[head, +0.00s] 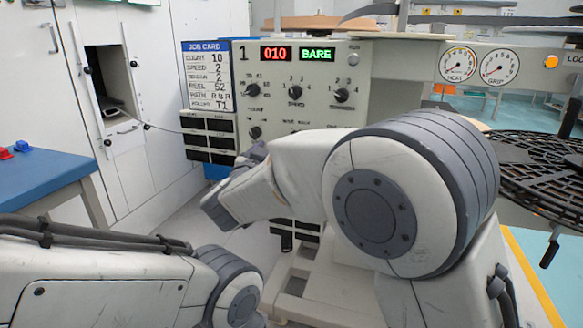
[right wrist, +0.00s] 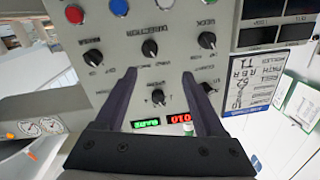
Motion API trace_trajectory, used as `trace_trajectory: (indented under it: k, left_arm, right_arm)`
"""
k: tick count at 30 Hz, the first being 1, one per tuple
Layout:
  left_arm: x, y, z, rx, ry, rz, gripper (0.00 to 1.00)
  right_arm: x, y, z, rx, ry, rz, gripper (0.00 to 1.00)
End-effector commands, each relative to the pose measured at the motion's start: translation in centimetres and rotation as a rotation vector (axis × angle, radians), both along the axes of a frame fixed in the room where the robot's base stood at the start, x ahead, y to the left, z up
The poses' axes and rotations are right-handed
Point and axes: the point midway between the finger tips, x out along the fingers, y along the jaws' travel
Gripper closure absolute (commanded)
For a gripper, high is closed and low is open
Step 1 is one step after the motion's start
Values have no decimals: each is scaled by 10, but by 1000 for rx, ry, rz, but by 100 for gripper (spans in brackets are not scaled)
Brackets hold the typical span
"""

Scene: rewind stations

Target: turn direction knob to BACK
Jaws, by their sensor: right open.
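The direction knob (right wrist: 150,48) is a black knob with the DIRECTION label beside it, in the middle of its row in the upside-down right wrist view. Which way its pointer faces is too small to tell. In the head view my right arm hides it. My right gripper (right wrist: 159,75) is open and empty. Its fingertips are on either side of the line to the direction knob, with the knob just past them. Another knob (right wrist: 158,97) shows between the fingers. My left arm is low in the head view, its gripper out of the picture.
The panel (head: 350,57) carries other black knobs (head: 342,95), a red display (head: 276,54) and a green display reading BARE (head: 317,54). A job card (head: 206,76) hangs at its left. Neighbouring knobs (right wrist: 93,57) and (right wrist: 207,40) flank the direction knob. A blue table (head: 40,172) stands left.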

Motion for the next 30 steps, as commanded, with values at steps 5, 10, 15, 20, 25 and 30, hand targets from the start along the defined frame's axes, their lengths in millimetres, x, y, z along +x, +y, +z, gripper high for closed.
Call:
trace_trajectory:
  k: [5, 10, 15, 20, 25, 30]
  left_arm:
    - [0, 0, -15, -1, -1, 0, 50]
    - [0, 0, -21, -1, -1, 0, 50]
    - [0, 0, -31, -1, -1, 0, 50]
    - [0, 0, -37, -1, -1, 0, 50]
    - [0, 0, -40, -1, -1, 0, 50]
    - [0, 0, -40, 0, 0, 0, 50]
  right_arm:
    - [4, -11, -13, -7, -17, -74, 29]
    - [25, -20, -13, -5, -19, -80, 29]
    - [56, -30, -13, -7, -20, -79, 29]
    - [81, -37, -13, -6, -19, -77, 29]
    - [96, -42, -12, -7, -17, -76, 29]
    - [100, -42, -10, -8, -18, -74, 29]
